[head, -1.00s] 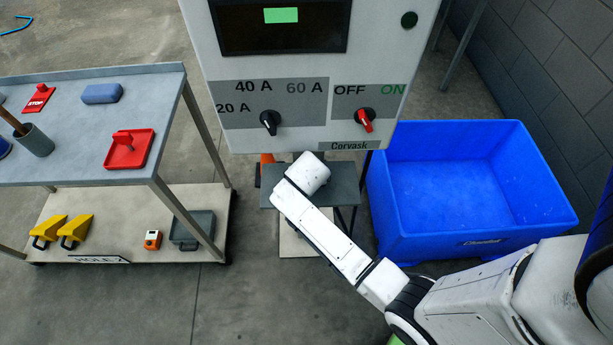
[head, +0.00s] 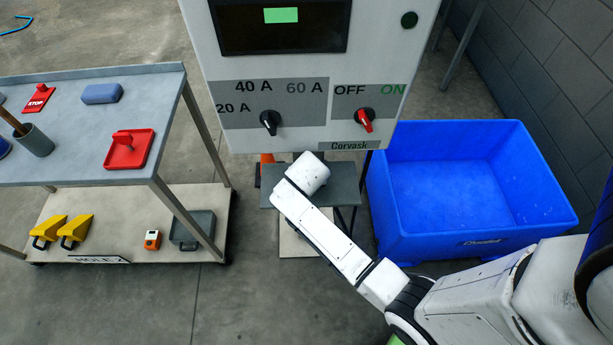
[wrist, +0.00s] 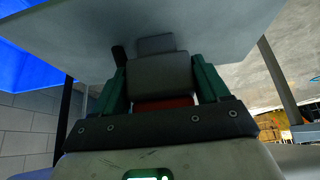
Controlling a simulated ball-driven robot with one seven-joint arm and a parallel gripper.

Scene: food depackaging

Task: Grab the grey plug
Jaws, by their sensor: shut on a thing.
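The grey plug (wrist: 160,76) is in the wrist view, a dark grey block with a narrower part at its upper end. My gripper (wrist: 160,68) has its two green fingers closed on either side of it. A red patch (wrist: 165,103) shows between the plug and the gripper's base. In the head view the plug and my fingers are hidden, and only my white arm shows reaching below the cabinet (head: 232,60).
A blue bin (head: 470,240) stands right. A two-level cart (head: 80,160) with red, blue and yellow items stands left. The red-tipped switch (head: 365,119) is on the cabinet front.

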